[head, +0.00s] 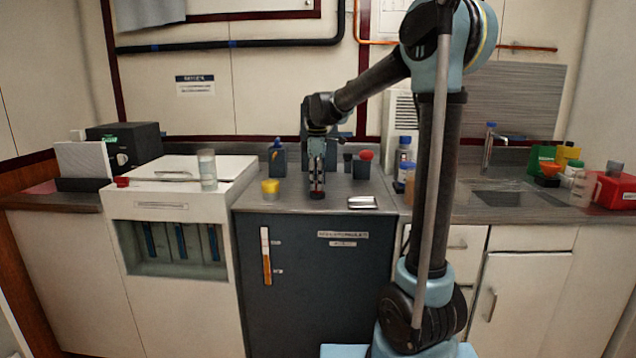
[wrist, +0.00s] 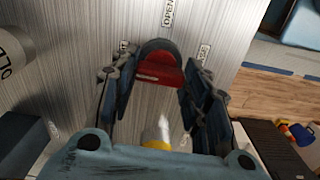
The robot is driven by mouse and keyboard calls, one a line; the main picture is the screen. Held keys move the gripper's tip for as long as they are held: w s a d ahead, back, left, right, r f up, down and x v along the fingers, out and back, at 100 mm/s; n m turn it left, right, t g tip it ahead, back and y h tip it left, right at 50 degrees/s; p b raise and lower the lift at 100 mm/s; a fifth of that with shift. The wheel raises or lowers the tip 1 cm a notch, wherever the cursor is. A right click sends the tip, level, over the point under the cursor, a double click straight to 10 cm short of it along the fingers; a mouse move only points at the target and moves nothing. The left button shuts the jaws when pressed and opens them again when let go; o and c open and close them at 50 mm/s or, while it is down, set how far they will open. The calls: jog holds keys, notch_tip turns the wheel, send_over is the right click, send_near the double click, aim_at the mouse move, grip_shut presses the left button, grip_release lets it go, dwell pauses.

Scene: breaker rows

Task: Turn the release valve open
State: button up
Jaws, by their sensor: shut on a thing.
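The release valve (wrist: 158,68) shows in the wrist view as a red handle on a dark round base. It sits on a brushed grey panel with small white labels around it. One label (wrist: 168,12) beyond the valve reads OPEN; the side labels are hard to read. My gripper (wrist: 160,76) is shut on the red handle, with a finger on each side. The handle's exact angle is hard to tell.
The white unit (head: 190,205) carries a glass (head: 207,170).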

aim_at(317, 181)
jog(key=m, duration=0.3)
jog(key=shift+w+m, duration=0.1)
jog(key=shift+m, duration=0.3)
jog(key=m, duration=0.4)
jog(key=shift+m, duration=0.3)
jog(key=m, duration=0.4)
jog(key=shift+m, duration=2.5)
jog(key=o, duration=1.1)
jog(key=shift+c, duration=0.2)
notch_tip(317, 181, up, 12)
